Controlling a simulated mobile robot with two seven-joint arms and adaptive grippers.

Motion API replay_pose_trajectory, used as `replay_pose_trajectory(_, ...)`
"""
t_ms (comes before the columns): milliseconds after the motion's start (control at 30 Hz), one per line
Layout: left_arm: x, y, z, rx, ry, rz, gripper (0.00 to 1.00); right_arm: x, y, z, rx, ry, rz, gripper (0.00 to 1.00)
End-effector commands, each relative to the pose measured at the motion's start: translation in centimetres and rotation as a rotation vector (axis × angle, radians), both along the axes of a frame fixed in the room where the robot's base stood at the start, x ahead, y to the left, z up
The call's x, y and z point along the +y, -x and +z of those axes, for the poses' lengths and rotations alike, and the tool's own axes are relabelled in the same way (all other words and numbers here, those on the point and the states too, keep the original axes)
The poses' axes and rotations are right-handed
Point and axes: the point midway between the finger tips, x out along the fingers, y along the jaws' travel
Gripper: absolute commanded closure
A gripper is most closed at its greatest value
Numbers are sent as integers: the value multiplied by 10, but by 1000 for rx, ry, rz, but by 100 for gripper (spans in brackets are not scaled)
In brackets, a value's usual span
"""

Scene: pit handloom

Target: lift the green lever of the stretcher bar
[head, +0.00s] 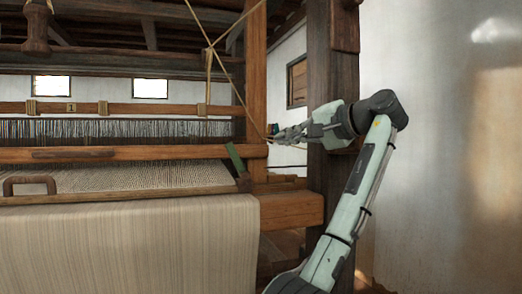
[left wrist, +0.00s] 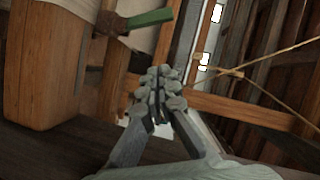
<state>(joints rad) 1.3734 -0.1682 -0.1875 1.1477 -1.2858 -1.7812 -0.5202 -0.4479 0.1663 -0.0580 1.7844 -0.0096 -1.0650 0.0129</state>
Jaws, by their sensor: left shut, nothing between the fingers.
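The green lever (head: 236,160) stands tilted at the right edge of the woven cloth, its lower end at a small wooden block (head: 244,183). A thin brown bar (head: 120,196), which looks like the stretcher bar, runs across the cloth to that block. My left gripper (head: 274,134) is shut and empty, to the right of the lever and a little higher, apart from it. In the left wrist view the green lever (left wrist: 150,18) lies at the top, beyond my shut fingertips (left wrist: 158,88). My right gripper is not in view.
A wooden upright (head: 256,70) and a thick dark post (head: 330,100) stand close to my left gripper. Cords (head: 209,48) run down near it. The cloth (head: 130,245) hangs over the front beam. A dark wooden handle (head: 30,180) sits at the left.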

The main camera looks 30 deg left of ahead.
Motion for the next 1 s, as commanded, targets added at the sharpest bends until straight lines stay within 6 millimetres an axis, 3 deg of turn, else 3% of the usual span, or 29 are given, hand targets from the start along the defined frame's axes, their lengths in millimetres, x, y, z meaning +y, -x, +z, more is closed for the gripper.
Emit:
replay_pose_trajectory(267,16,-3,1,-1,-2,8,100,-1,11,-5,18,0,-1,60)
replay_pose_trajectory(667,93,-27,-13,0,-2,6,100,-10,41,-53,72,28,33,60)
replay_pose_trajectory(1000,110,1,-31,-2,-2,4,100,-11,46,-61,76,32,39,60)
